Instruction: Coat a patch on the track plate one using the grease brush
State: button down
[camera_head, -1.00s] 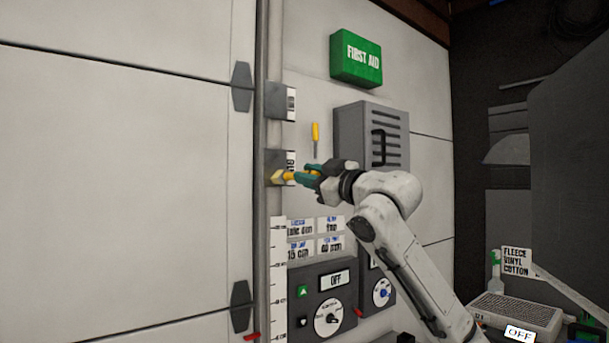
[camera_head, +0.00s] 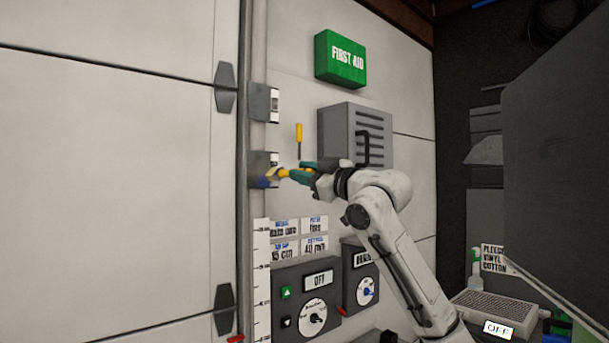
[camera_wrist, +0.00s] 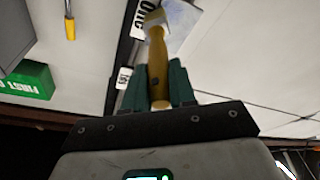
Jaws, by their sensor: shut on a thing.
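The grease brush has a yellow handle (camera_head: 286,174) and points left from my gripper (camera_head: 303,173). My gripper is shut on the handle; the wrist view shows the brush (camera_wrist: 158,70) between the green fingers (camera_wrist: 158,90). The brush head is at the lower grey plate (camera_head: 257,165) on the vertical rail and appears to touch it, though contact is not certain. A dark blue spot (camera_head: 264,183) shows on or beside that plate's lower part. A second grey plate (camera_head: 261,102) is higher on the rail. Their labels are partly hidden or too small to read surely.
A yellow-handled screwdriver (camera_head: 299,138) hangs above my gripper. A grey vented box (camera_head: 355,135) and a green first aid box (camera_head: 341,59) are on the wall. Dial panels (camera_head: 308,300) are below. A large white door panel (camera_head: 110,180) fills the left.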

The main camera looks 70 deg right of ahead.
jog(key=shift+w+a+b, duration=0.55)
jog(key=shift+w+a, duration=1.35)
jog(key=shift+a, duration=1.15)
jog(key=shift+s+d+r+p, duration=0.2)
jog(key=shift+s+d+p, duration=0.15)
jog(key=shift+s+d, duration=0.5)
jog(key=shift+s+d+r+p, duration=0.2)
jog(key=shift+s+d+p, duration=0.15)
jog(key=shift+d, duration=0.85)
jog(key=shift+s+d+r+p, duration=0.25)
jog(key=shift+s+d, duration=0.45)
jog(key=shift+d, duration=0.35)
jog(key=shift+r+p, duration=0.45)
jog(key=shift+r, duration=0.1)
jog(key=shift+w+a+r, duration=0.6)
jog(key=shift+w+a, duration=1.3)
jog(key=shift+a, duration=1.2)
jog(key=shift+s+d+f+p, duration=0.15)
jog(key=shift+s+d, duration=0.5)
jog(key=shift+d, duration=0.4)
jog(key=shift+s+d+r+p, duration=0.15)
jog(key=shift+s+d, duration=0.5)
jog(key=shift+d, duration=0.35)
jog(key=shift+s+d+f+p, duration=0.15)
jog(key=shift+s+d, duration=0.5)
jog(key=shift+d, duration=0.4)
